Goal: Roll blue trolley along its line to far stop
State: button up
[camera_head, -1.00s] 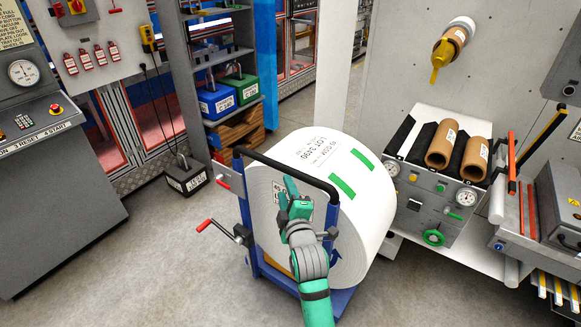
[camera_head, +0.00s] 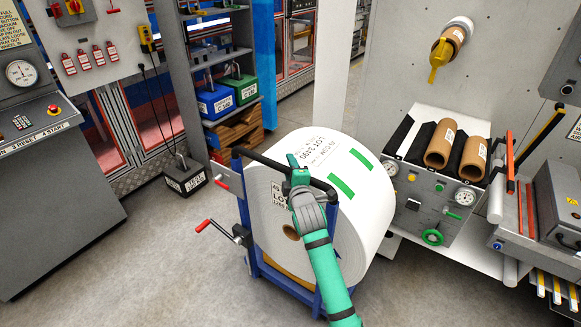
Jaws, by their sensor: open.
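The blue trolley (camera_head: 245,218) stands on the grey floor in the middle of the view, carrying a big white roll (camera_head: 349,226) with green tape strips and a lot label. Its black push bar (camera_head: 262,160) runs across the near top of the roll. My green and grey gripper (camera_head: 296,171) is at the middle of this bar with its jaws open. The fingers overlap the bar in the picture; I cannot tell whether they touch it. My arm covers part of the roll and the trolley's right side. No floor line or far stop can be made out.
A red-handled crank (camera_head: 219,230) sticks out at the trolley's left. A black weight (camera_head: 185,177) hangs or stands left, near the shelf with blue (camera_head: 215,102) and green weights. A machine panel with brown cores (camera_head: 440,144) is close at right. Floor at front left is clear.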

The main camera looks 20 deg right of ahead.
jog(key=shift+w+a, duration=0.15)
jog(key=shift+w, duration=0.35)
jog(key=shift+s, duration=0.1)
grip_shut()
jog(key=shift+f, duration=0.1)
